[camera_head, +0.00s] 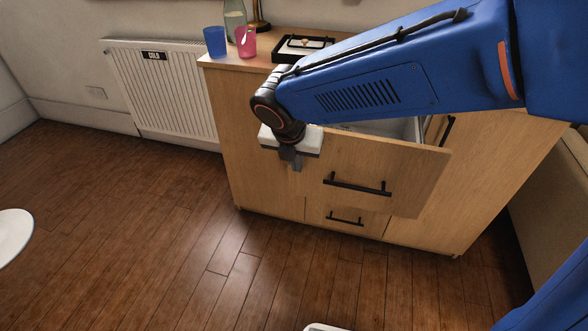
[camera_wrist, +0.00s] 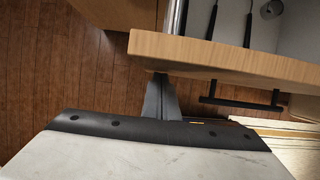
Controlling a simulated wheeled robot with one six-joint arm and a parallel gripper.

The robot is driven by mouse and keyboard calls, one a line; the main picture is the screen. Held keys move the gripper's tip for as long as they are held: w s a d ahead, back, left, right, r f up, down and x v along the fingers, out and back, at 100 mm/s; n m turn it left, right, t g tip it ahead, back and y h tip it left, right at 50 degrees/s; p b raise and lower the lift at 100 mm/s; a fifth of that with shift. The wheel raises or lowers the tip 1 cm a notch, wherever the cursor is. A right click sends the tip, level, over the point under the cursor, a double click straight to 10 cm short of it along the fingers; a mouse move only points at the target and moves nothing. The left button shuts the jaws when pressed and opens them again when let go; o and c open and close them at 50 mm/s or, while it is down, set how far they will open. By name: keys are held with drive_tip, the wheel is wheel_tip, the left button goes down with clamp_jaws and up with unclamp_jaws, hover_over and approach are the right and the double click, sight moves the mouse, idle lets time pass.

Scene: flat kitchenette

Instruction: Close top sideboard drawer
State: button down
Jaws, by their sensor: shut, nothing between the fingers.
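The top sideboard drawer (camera_head: 390,170) is pulled out of the wooden sideboard (camera_head: 255,140), with a black bar handle (camera_head: 357,187) on its front. My gripper (camera_head: 296,165) is shut and empty, pointing down near the left end of the drawer front. In the wrist view the shut fingers (camera_wrist: 161,98) are close to the top edge of the drawer front (camera_wrist: 225,55); I cannot tell whether they touch it. The handle (camera_wrist: 240,103) shows to their right. Dark-handled utensils (camera_wrist: 212,20) lie inside the drawer. My arm hides part of the drawer's inside.
A lower drawer with a black handle (camera_head: 344,218) is shut. On the sideboard top stand a blue cup (camera_head: 215,42), a pink cup (camera_head: 246,42), a bottle (camera_head: 235,18) and a black tray (camera_head: 283,54). A white radiator (camera_head: 165,90) is at the left. The wooden floor (camera_head: 130,220) in front is mostly clear.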

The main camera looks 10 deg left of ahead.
drive_tip(key=w, duration=2.6)
drive_tip(key=shift+d+r, duration=0.15)
drive_tip(key=shift+d, duration=0.3)
drive_tip(key=shift+w+r, duration=0.1)
drive_tip(key=shift+w, duration=0.1)
drive_tip(key=shift+s, duration=0.1)
